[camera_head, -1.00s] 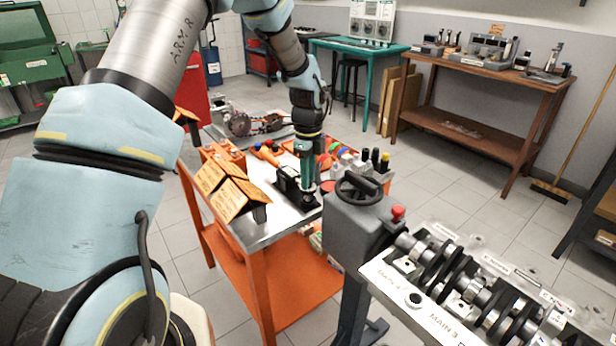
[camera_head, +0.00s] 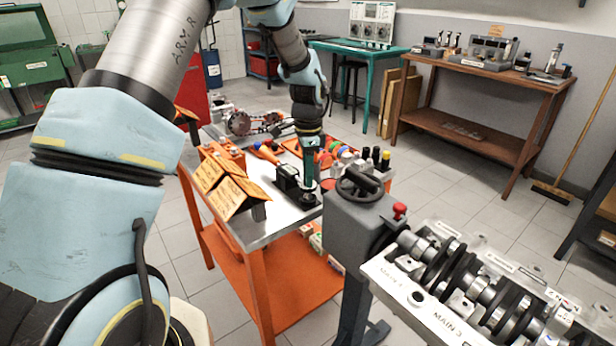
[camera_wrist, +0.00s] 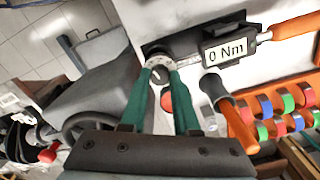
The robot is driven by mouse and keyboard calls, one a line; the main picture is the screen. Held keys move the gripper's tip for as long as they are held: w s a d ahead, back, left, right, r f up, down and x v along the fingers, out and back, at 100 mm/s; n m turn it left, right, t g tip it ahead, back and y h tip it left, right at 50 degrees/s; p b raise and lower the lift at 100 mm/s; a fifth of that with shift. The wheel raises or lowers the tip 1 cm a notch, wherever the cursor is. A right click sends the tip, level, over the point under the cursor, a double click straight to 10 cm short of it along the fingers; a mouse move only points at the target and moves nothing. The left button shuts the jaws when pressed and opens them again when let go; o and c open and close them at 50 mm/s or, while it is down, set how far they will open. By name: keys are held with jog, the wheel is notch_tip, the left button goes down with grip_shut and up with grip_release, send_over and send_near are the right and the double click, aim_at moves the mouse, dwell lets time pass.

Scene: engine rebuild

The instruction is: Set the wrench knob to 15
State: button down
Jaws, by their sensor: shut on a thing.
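The wrench knob (camera_wrist: 158,64) is a small round grey-white piece at the end of the torque wrench, next to a display (camera_wrist: 225,51) that reads "0 Nm". My gripper (camera_wrist: 160,72) has its green fingers closed around the knob. The wrench's orange handle (camera_wrist: 293,27) runs to the right edge of the wrist view. In the head view my gripper (camera_head: 308,184) points straight down at the cart top beside a black block (camera_head: 287,178). The knob is hidden there, and no knob scale is legible.
A grey stand with a black handwheel (camera_head: 358,187) is close on the right, beside a crankshaft (camera_head: 470,270). Coloured rings (camera_wrist: 285,108) and an orange-handled tool (camera_wrist: 238,122) lie near the wrench.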

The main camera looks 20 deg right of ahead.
jog(key=n, duration=0.3)
jog(key=shift+n+b, duration=0.3)
jog(key=shift+n, duration=1.9)
jog(key=shift+b, duration=0.3)
jog(key=c, duration=0.6)
grip_release()
jog(key=shift+c, duration=0.2)
jog(key=shift+r, duration=0.1)
notch_tip(320, 180, up, 11)
jog(key=b, duration=0.2)
jog(key=shift+f, duration=0.2)
